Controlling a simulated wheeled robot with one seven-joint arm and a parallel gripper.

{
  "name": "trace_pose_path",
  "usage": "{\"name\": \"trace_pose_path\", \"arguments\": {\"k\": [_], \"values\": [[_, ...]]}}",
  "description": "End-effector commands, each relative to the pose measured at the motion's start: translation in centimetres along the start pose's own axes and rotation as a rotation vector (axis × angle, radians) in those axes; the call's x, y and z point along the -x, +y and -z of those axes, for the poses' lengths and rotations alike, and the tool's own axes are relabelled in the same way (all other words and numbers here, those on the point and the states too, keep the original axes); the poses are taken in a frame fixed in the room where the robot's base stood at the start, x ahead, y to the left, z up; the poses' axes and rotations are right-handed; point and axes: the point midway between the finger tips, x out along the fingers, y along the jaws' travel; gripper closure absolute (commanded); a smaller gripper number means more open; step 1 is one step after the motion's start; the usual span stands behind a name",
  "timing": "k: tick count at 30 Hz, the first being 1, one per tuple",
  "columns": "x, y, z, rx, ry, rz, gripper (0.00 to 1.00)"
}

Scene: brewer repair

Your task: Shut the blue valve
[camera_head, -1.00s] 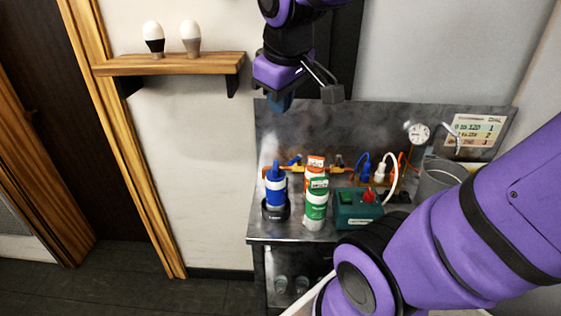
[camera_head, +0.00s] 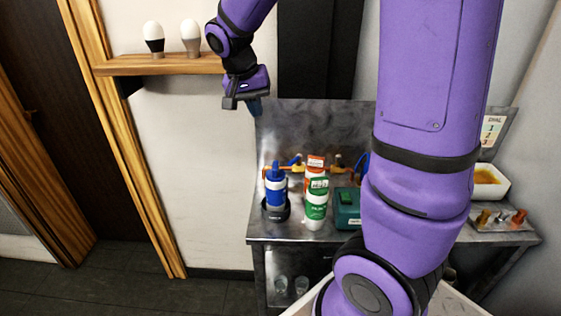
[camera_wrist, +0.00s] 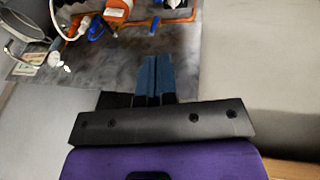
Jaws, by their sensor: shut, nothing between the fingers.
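The blue valve (camera_head: 294,160) is a small blue handle on the orange pipe (camera_head: 268,170) along the bench's back panel. In the wrist view the blue valve (camera_wrist: 154,26) shows small on the orange pipe (camera_wrist: 181,19), beyond my fingertips. My gripper (camera_head: 257,109) hangs above and left of the valve, near the panel's upper left corner, apart from it. Its two blue fingers (camera_wrist: 155,62) are together in the wrist view, with nothing between them. The valve's lower part is partly hidden by the bottles in the head view.
A wooden shelf (camera_head: 170,66) with two bulbs is left of my gripper. My arm covers the bench's right-middle.

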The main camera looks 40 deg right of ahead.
Motion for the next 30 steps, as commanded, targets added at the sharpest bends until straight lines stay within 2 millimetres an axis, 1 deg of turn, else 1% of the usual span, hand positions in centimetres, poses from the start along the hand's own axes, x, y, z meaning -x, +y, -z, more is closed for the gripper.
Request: {"name": "trace_pose_path", "arguments": {"k": [1, 5, 9, 15, 18, 22, 26, 30], "values": [[-1.3, -0.8, 0.8, -0.025, -0.005, -0.033, 1.00], [-4.4, -2.6, 2.8, -0.104, 0.002, -0.113, 1.00], [-8.1, -4.4, 4.7, -0.185, 0.022, -0.199, 1.00], [-13.4, -6.6, 6.8, -0.286, 0.072, -0.310, 1.00], [-15.6, -7.4, 7.5, -0.324, 0.098, -0.350, 1.00], [-17.5, -8.0, 8.0, -0.356, 0.125, -0.383, 1.00], [-18.4, -8.2, 8.3, -0.371, 0.138, -0.397, 1.00], [-19.3, -7.9, 8.4, -0.373, 0.139, -0.398, 1.00]]}}
